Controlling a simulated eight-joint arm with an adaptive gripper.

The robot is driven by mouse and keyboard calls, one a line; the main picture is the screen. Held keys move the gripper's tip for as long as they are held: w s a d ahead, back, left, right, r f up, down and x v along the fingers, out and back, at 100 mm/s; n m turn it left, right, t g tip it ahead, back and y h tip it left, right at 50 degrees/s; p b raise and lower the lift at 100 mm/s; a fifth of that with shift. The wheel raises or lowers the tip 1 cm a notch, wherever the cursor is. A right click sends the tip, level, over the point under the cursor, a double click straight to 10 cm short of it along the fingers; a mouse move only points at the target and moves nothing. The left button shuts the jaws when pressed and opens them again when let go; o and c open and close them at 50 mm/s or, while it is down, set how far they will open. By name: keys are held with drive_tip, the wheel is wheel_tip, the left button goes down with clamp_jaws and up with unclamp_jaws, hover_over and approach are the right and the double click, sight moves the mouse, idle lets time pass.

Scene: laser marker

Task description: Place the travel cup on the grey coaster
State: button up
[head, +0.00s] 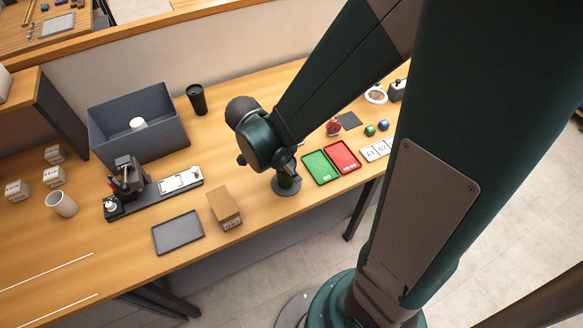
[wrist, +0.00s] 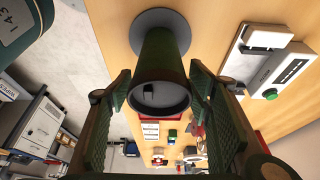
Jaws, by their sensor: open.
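The green travel cup (wrist: 160,58) stands upright on the round grey coaster (wrist: 148,17), its dark lid with a small opening facing the wrist camera. In the head view the lower part of the cup (head: 288,181) and the coaster's rim (head: 287,192) show below my gripper (head: 284,166); the upper cup is hidden. My gripper (wrist: 162,105) is open, with one finger on each side of the cup's lid end. Gaps show between the fingers and the cup in the wrist view.
Right of the cup lie a green tray (head: 321,168) and a red tray (head: 342,157). A cardboard box (head: 225,207) and a dark tray (head: 178,233) sit to the left. A black tumbler (head: 196,99) stands behind, beside a grey bin (head: 164,145). The table's front edge is near.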

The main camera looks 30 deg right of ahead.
drive_tip(key=shift+p+v, duration=0.7)
drive_tip(key=shift+v, duration=3.95)
drive_tip(key=shift+s+r, duration=0.1)
drive_tip(key=shift+r, duration=0.05)
drive_tip(key=r+n, duration=0.1)
drive_tip(key=n, duration=0.1)
drive_tip(key=s+r+n+t+y, duration=0.1)
drive_tip(key=r+n, duration=0.1)
drive_tip(key=shift+d+r+n+y, duration=0.1)
drive_tip(key=shift+r+n+y, duration=0.1)
drive_tip(key=shift+n+y, duration=0.1)
drive_tip(key=s+r+n+t+y, duration=0.3)
drive_tip(key=r+n+t, duration=0.3)
drive_tip(key=r+n, duration=0.4)
drive_tip(key=s+n, duration=0.1)
drive_tip(key=n, duration=0.2)
drive_tip(key=shift+r, duration=0.25)
